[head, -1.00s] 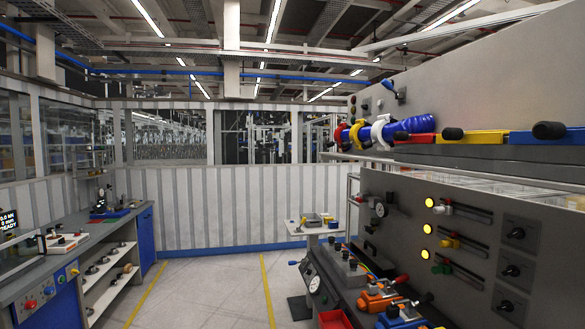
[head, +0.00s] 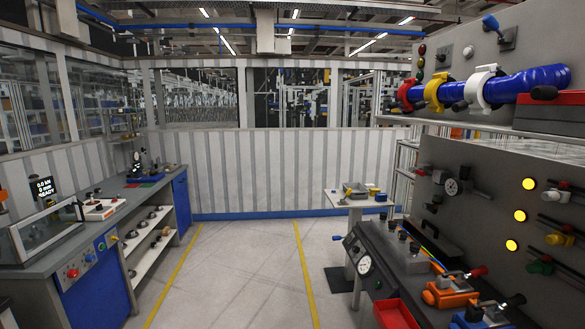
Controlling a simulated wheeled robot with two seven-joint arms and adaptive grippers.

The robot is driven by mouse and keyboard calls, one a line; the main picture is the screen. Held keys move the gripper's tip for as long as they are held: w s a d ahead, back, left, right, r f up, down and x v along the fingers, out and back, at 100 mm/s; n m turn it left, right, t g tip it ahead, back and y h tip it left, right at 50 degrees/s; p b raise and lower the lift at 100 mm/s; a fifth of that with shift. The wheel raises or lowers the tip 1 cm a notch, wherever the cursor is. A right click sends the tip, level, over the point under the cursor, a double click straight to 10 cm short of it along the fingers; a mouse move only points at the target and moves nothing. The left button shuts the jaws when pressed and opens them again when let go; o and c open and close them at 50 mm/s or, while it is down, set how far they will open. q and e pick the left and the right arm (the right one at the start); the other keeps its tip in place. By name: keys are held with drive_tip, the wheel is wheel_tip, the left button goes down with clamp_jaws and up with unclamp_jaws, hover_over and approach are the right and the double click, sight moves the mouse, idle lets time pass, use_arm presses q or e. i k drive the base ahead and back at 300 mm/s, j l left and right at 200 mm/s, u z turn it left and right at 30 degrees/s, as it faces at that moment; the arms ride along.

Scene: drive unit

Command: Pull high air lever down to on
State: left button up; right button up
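A lever with a blue knob (head: 491,22) sits on a small grey plate high on the grey panel (head: 550,40) at the upper right of the head view. Its knob points up and to the left. I take it for the high air lever; no readable label shows. Another small blue-knobbed lever (head: 338,237) sticks out from the left end of the lower right bench. Neither of my grippers is in view.
A blue cylinder (head: 530,84) with red, yellow and white rings lies on the shelf below the lever. The right bench carries a gauge (head: 363,264), clamps and a red bin (head: 396,314). A left workbench (head: 100,232) has a display. The floor (head: 240,270) between is clear.

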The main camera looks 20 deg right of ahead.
sight(489, 20)
drive_tip(key=i, duration=3.5)
drive_tip(key=z, duration=2.45)
